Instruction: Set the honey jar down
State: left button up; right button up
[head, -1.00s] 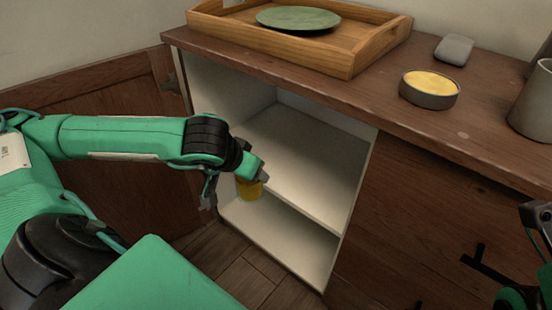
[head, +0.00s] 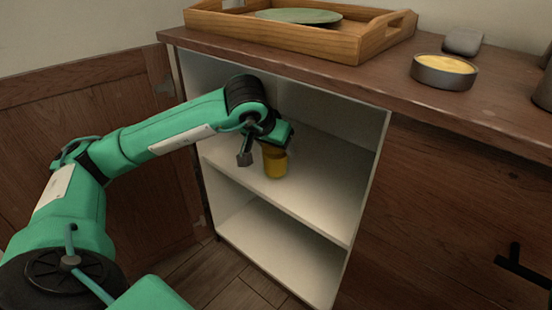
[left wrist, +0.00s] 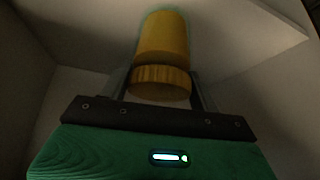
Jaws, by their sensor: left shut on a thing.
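The honey jar (head: 275,163) is amber-yellow and upright, inside the open cabinet over the middle shelf (head: 315,205). My left gripper (head: 277,147) reaches in from the left and is shut on the jar near its top. In the left wrist view the jar (left wrist: 163,38) shows with its ribbed lid toward the camera, and the gripper's fingers (left wrist: 162,78) stand on both sides of it. I cannot tell whether the jar's base touches the shelf. My right gripper is not in view.
The shelf is bare to the right of the jar. The lower compartment (head: 275,250) is empty. The wooden countertop (head: 385,92) overhangs the opening, with a tray (head: 345,48) and a bowl (head: 443,72) on it. The open cabinet door (head: 100,110) is at the left.

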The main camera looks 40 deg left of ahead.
pick_arm(q)
jog(key=shift+w+f+b, duration=0.3)
jog(key=shift+b, duration=0.05)
notch_tip(320, 180, down, 2)
jog(key=shift+f+b, duration=0.15)
jog(key=shift+b, duration=0.8)
jog(key=shift+f, duration=0.3)
jog(key=shift+f+b, duration=0.15)
jog(key=shift+b, duration=0.15)
jog(key=o, duration=1.2)
